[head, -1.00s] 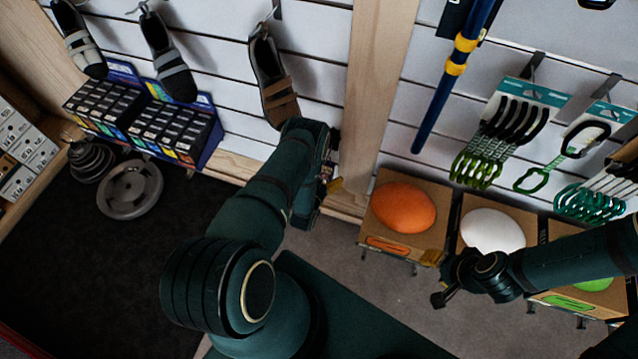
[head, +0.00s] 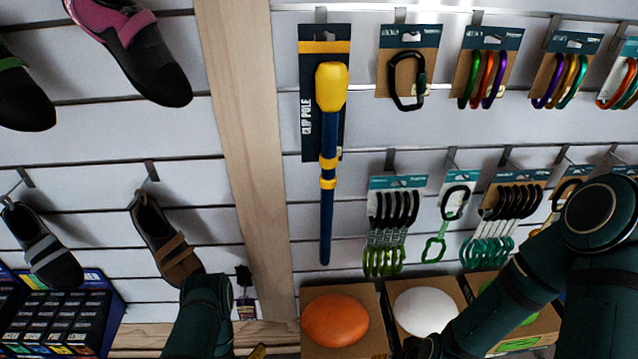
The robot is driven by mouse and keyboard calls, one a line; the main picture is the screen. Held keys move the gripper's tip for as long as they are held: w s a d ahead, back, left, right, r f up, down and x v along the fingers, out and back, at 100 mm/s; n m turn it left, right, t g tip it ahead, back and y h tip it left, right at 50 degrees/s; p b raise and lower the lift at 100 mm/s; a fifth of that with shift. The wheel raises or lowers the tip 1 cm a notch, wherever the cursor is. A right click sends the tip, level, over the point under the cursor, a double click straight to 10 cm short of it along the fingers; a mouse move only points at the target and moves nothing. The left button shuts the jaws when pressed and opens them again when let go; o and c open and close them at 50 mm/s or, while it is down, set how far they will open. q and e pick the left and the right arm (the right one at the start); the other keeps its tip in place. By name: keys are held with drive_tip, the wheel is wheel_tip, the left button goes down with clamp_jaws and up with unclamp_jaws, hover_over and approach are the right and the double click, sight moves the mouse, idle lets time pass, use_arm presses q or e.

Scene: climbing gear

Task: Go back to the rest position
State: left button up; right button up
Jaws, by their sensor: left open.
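My left arm, dark green, comes up from the bottom edge in the head view, below the brown-strapped shoe. My right arm comes in from the right, in front of the lower wall and boxes. Its end (head: 420,347) is at the bottom edge by the white hold, and its fingers are too cut off to read. I see nothing held in either gripper.
A slatted wall carries climbing shoes (head: 165,240), a clip pole (head: 327,170), carabiners (head: 406,80) and quickdraws (head: 395,215). An orange hold (head: 335,320) and a white hold (head: 426,312) sit on boxes below. A wooden post (head: 245,130) divides the wall.

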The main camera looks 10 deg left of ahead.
use_arm(q)
drive_tip(key=w+d+r+n+g+h, duration=0.1)
drive_tip(key=w+d+r+g+h, duration=0.25)
drive_tip(key=d+r+g, duration=0.3)
drive_tip(key=s+d+r+m+g+h, duration=0.2)
drive_tip(key=s+d+r+g+h, duration=0.2)
drive_tip(key=s+d+r+g, duration=0.3)
drive_tip(key=s+d+r, duration=0.2)
drive_tip(key=d+r, duration=0.2)
drive_tip(key=d, duration=0.2)
drive_tip(key=shift+s+r, duration=0.3)
drive_tip(key=shift+s, duration=0.1)
